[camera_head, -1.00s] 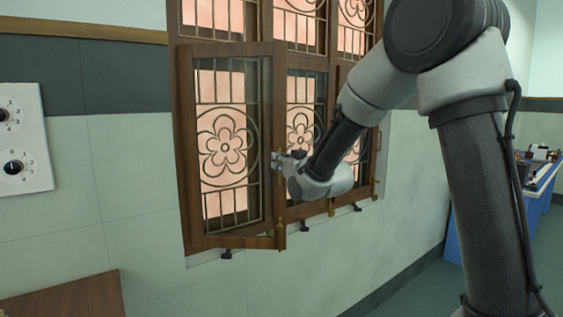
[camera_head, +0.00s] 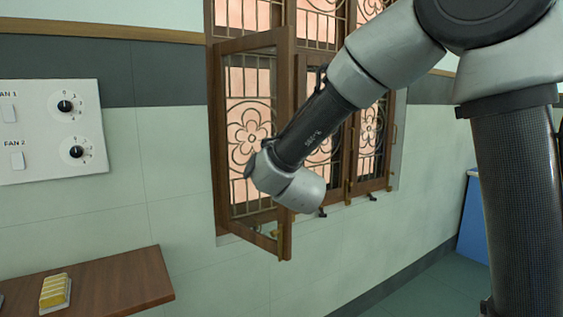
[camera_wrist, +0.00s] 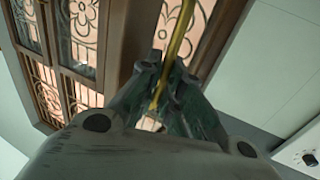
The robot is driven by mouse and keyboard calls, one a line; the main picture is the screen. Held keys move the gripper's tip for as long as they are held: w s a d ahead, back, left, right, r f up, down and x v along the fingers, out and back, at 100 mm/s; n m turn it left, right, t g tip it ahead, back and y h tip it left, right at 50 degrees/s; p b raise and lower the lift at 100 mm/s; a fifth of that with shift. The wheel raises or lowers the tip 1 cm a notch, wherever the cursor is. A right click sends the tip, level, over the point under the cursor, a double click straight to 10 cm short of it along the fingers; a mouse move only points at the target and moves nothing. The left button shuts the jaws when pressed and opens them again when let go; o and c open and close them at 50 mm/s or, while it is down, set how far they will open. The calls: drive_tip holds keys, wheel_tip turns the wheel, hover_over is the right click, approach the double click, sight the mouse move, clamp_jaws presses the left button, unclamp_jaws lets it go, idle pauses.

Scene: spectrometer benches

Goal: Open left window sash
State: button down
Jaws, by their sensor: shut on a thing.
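The left window sash (camera_head: 284,85), a brown wooden frame with a glass pane, stands swung out from the window into the room, hinged on its left side. My gripper (camera_wrist: 164,82) is shut on a thin brass handle bar (camera_wrist: 181,35) of this sash. The bar runs between the fingers in the wrist view. In the head view my wrist lies in front of the sash at about mid-height and hides most of the grip.
The window's other sashes (camera_head: 341,165) are to the right, with floral grilles behind the glass. A switch panel (camera_head: 40,130) is on the wall at left. A wooden shelf (camera_head: 120,283) with a yellow block (camera_head: 55,290) is at lower left. A blue bench (camera_head: 473,225) stands far right.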

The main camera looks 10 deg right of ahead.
drive_tip(key=shift+s+a+r, duration=0.2)
drive_tip(key=shift+a+r, duration=0.15)
drive_tip(key=shift+a, duration=0.1)
drive_tip(key=c, duration=1.6)
unclamp_jaws()
drive_tip(key=shift+o, duration=0.2)
drive_tip(key=s+d, duration=0.1)
drive_tip(key=s, duration=1.1)
drive_tip(key=shift+d+f, duration=0.2)
